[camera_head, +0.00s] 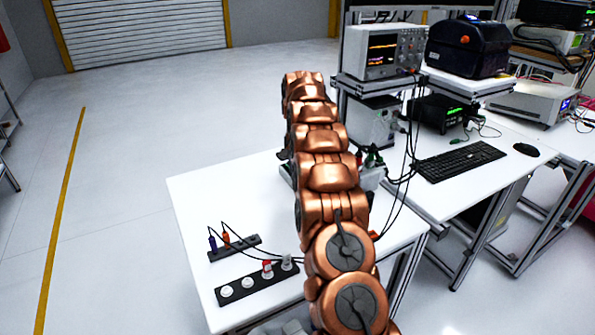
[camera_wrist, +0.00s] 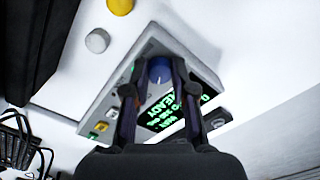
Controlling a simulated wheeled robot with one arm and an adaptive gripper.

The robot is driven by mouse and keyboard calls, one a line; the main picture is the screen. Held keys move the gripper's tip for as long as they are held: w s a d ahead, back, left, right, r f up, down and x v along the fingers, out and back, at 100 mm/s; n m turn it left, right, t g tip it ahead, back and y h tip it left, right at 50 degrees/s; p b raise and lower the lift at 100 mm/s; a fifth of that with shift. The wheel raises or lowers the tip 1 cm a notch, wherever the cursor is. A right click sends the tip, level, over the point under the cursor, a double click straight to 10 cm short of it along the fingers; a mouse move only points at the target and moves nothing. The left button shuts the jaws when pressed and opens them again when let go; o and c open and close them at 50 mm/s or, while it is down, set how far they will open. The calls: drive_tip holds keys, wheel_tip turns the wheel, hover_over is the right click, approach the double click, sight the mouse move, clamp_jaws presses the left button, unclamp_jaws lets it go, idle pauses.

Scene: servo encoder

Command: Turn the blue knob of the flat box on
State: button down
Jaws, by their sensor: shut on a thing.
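In the wrist view, the flat box (camera_wrist: 205,72) is light grey and lies on the white table, tilted in the picture. Its blue knob (camera_wrist: 160,72) sits near the upper edge of its face. My gripper (camera_wrist: 159,76) reaches over the box with one dark finger on each side of the blue knob, closed on it. A dark display (camera_wrist: 168,109) with green text reading "READY" is beside the knob, partly covered by a finger. Small coloured buttons (camera_wrist: 101,126) sit on the box's lower left. In the head view, my copper arm hides my gripper and the knob.
In the head view, a black strip (camera_head: 247,293) with white and red round pieces lies on the white table (camera_head: 190,197). Another strip (camera_head: 235,249) holds blue and orange plugs with cables. An oscilloscope (camera_head: 383,52) stands on the bench at right. Open floor lies left.

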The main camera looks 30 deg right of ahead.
idle(0.4)
drive_tip(key=c, duration=0.9)
unclamp_jaws()
drive_tip(key=shift+c, duration=0.2)
